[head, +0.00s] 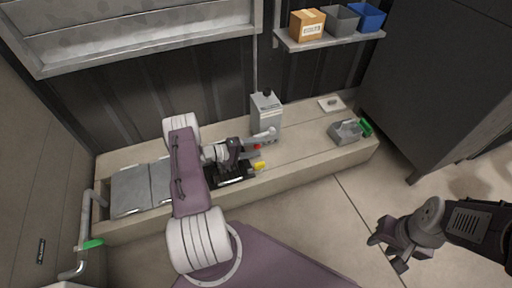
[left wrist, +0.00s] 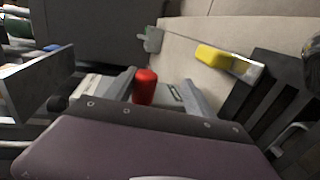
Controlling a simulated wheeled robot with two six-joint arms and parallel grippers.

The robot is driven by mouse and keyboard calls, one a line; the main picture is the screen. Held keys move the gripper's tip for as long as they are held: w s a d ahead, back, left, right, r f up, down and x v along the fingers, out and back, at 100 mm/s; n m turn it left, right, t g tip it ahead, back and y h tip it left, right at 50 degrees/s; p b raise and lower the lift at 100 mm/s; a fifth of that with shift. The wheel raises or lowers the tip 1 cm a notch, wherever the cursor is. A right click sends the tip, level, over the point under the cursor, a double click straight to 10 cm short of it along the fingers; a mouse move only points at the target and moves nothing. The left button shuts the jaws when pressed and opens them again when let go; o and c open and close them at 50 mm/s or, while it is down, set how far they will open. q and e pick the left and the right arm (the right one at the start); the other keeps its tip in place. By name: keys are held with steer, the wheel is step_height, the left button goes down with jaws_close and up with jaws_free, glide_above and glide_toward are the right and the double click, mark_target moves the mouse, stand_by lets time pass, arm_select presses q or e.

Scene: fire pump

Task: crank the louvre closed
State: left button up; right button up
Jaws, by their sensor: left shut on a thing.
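The louvre (head: 140,32) is a pale framed panel of wide slats high on the back wall; its lower part shows in the head view. A thin rod runs down from beside it to a grey crank box (head: 265,116) on the bench. A pale crank arm shows at the front of the box. My left gripper (head: 254,150) is shut on the red crank knob (head: 257,146). The knob also stands between the fingers in the left wrist view (left wrist: 145,86). My right gripper (head: 388,251) is open and empty over the floor at right.
The bench (head: 312,150) carries a yellow-handled thing (head: 259,166) close to my left gripper, a grey-green item (head: 348,131) and a small pale plate (head: 332,104). A shelf (head: 330,40) holds a carton and two bins. A dark cabinet (head: 430,80) stands at right.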

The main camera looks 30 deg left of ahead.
arm_select(q)
steer(key=p+v, duration=0.3)
steer(key=v, duration=0.6)
steer(key=shift+p, duration=0.3)
steer(key=shift+d, duration=0.1)
